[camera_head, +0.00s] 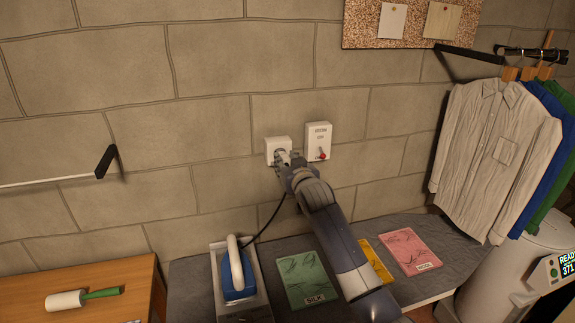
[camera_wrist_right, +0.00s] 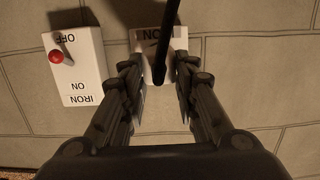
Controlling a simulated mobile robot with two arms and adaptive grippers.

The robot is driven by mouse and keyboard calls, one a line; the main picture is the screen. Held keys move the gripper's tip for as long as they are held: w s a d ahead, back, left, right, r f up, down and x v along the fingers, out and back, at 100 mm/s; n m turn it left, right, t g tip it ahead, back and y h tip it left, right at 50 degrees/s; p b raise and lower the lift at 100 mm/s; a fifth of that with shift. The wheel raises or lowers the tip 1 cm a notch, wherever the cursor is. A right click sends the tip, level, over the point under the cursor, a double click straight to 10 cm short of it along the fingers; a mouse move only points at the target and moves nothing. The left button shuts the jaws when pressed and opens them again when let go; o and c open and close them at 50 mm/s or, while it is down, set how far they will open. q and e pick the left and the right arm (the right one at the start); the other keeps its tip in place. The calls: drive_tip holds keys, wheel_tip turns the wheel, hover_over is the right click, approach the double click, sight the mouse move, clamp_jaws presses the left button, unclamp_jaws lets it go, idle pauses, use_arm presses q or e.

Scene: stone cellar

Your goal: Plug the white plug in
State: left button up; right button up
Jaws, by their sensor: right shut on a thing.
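The white wall socket (camera_head: 275,144) is on the stone wall. It also shows in the wrist view (camera_wrist_right: 145,44), where the label is partly hidden. My right gripper (camera_head: 283,158) is at the socket's front, its fingers (camera_wrist_right: 158,80) shut on the white plug. The plug is mostly hidden by the fingers and blends with the white socket plate, so I cannot tell how deep it sits. Its black cord (camera_head: 269,222) runs down to the blue and white iron (camera_head: 238,273); it also crosses the wrist view (camera_wrist_right: 164,20). My left gripper is not in view.
Right of the socket is a white switch box (camera_head: 318,133) with a red-tipped lever, beside OFF in the wrist view. Below lie green (camera_head: 306,279), yellow and pink cards on a grey surface (camera_head: 205,245). A lint roller (camera_head: 68,299) and hanging shirts (camera_head: 495,150) flank this.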

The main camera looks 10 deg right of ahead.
drive_tip(key=shift+w+b, duration=0.9)
drive_tip(key=shift+w, duration=0.55)
drive_tip(key=o, duration=1.1)
drive_tip(key=shift+s, duration=0.1)
drive_tip(key=s, duration=0.4)
drive_tip(key=s+r, duration=0.1)
drive_tip(key=s, duration=0.6)
drive_tip(key=shift+s+d+r, duration=0.2)
drive_tip(key=shift+s+r, duration=0.2)
